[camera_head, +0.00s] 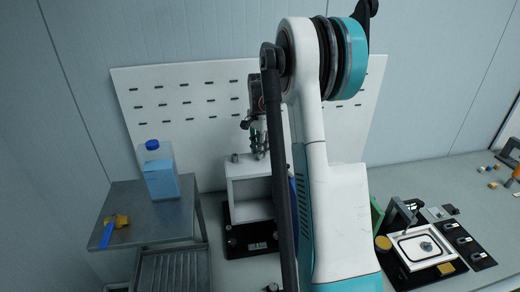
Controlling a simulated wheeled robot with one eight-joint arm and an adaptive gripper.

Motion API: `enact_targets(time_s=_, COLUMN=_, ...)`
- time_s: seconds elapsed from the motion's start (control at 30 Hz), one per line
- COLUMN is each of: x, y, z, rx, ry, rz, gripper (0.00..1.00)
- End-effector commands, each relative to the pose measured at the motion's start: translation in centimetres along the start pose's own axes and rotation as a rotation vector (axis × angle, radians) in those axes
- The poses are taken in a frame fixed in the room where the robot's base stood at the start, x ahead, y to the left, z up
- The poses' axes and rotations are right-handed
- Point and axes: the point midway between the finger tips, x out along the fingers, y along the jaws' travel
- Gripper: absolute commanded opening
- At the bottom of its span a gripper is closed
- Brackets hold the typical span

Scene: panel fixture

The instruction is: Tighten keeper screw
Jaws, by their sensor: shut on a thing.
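A white box-shaped panel fixture (235,191) with an open front stands on a black base (240,239) on the bench. A small grey peg (235,158) stands on its top at the left. My gripper (259,150) points down just above the right part of the fixture's top. Its fingers look closed on a small grey metal part there, which may be the keeper screw. The part is too small and too covered by the fingers to be sure. My arm hides the fixture's right side.
A perforated white board (190,110) stands behind the fixture. At right, a white tray (393,240) and small parts lie on the bench.

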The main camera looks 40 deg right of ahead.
Motion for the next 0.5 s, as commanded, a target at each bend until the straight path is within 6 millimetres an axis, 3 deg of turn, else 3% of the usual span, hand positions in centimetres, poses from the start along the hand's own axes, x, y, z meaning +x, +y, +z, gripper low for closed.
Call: enact_targets(time_s=0.5, x=-0.09, y=-0.09, z=-0.06, rx=0.374, ry=0.001, rz=-0.003, gripper=0.00)
